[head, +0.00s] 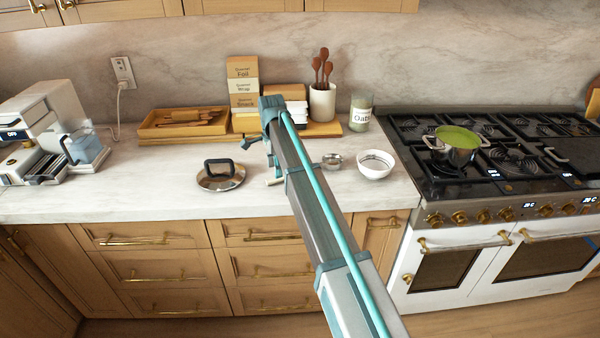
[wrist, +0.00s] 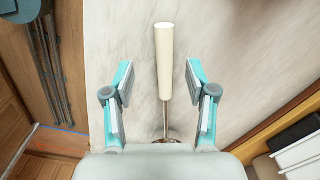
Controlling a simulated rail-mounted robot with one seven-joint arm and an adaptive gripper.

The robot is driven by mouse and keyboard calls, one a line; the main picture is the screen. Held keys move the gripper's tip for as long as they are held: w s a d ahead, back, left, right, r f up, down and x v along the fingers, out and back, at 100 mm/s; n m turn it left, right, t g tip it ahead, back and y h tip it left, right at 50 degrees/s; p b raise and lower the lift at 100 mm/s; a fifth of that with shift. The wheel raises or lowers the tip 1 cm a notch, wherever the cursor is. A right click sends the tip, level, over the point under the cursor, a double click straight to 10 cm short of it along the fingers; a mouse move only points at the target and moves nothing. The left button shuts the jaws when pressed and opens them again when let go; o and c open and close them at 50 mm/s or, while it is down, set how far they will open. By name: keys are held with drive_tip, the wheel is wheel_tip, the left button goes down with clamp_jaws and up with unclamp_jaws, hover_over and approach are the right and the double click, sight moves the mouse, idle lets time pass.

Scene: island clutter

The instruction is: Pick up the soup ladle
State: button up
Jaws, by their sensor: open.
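The soup ladle (wrist: 165,62) lies on the marble counter, with a cream handle and a thin metal shaft. In the wrist view its handle points away from me, between my gripper's fingers; its bowl end is mostly hidden behind my gripper body. In the head view a cream end of what looks like the ladle (head: 273,182) shows beside my arm, which hides the rest. My gripper (wrist: 160,68) is open, one finger on each side of the ladle, with nothing held. It also shows in the head view (head: 260,158) above the counter. Its exact height over the handle is unclear.
A pot lid (head: 220,183) lies left of my gripper. A small metal bowl (head: 332,161) and a white bowl (head: 374,168) stand to the right. Behind are a wooden tray (head: 152,131), boxes (head: 243,85) and a utensil crock (head: 322,102). The counter's left front is clear.

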drive_tip(key=shift+w+d+f+p, duration=0.15)
drive_tip(key=shift+f+p, duration=0.35)
drive_tip(key=shift+f, duration=0.75)
drive_tip(key=shift+w+f+p, duration=0.2)
drive_tip(key=shift+f+p, duration=0.25)
drive_tip(key=shift+f, duration=0.75)
clamp_jaws()
